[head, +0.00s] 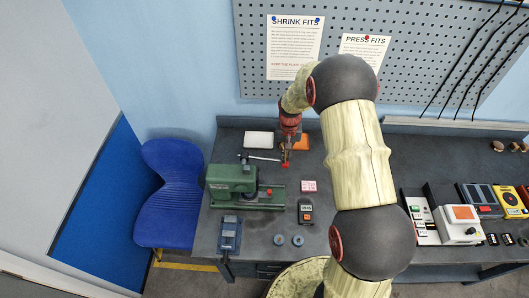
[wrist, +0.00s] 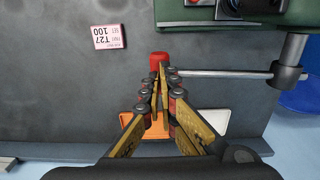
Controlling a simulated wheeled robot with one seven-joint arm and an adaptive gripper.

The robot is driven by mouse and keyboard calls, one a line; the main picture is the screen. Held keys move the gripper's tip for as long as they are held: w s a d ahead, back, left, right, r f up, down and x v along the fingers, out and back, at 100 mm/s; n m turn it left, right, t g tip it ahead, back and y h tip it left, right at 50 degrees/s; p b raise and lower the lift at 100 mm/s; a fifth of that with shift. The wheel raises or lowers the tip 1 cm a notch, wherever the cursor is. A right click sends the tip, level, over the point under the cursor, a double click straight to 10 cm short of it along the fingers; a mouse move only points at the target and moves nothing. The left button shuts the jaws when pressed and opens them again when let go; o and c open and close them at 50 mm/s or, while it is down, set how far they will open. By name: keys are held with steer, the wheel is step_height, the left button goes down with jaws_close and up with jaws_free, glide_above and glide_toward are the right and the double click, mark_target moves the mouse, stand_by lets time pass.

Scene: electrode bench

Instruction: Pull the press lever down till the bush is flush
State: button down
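The green press (head: 232,180) stands on the bench at the left, and part of its body shows at the top right of the wrist view (wrist: 262,12). Its thin silver lever (wrist: 225,74) runs level from a dark hub (wrist: 288,74) towards a red knob (wrist: 159,57); the lever also shows in the head view (head: 262,158). My gripper (wrist: 160,70) is at the knob end of the lever, its fingers drawn close together. The knob shows just beyond the fingertips; whether they touch it is unclear. The bush cannot be made out.
An orange tray (head: 302,142) and a white tray (head: 258,139) lie behind the lever. A pink label (head: 309,186), a dark meter (head: 305,211), a blue device (head: 229,234) and two grey rings (head: 279,240) lie around the press. A blue chair (head: 165,190) stands at the left.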

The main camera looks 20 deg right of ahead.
steer(key=shift+a+f, duration=0.1)
steer(key=shift+f, duration=0.5)
steer(key=shift+f+b, duration=0.15)
steer(key=shift+b, duration=0.25)
steer(key=shift+w+a+f+b, duration=0.1)
steer(key=shift+a+f+b, duration=0.1)
steer(key=shift+f+b, duration=0.4)
steer(key=shift+a+f+b, duration=0.15)
steer(key=shift+f+b, duration=0.15)
steer(key=shift+f, duration=0.55)
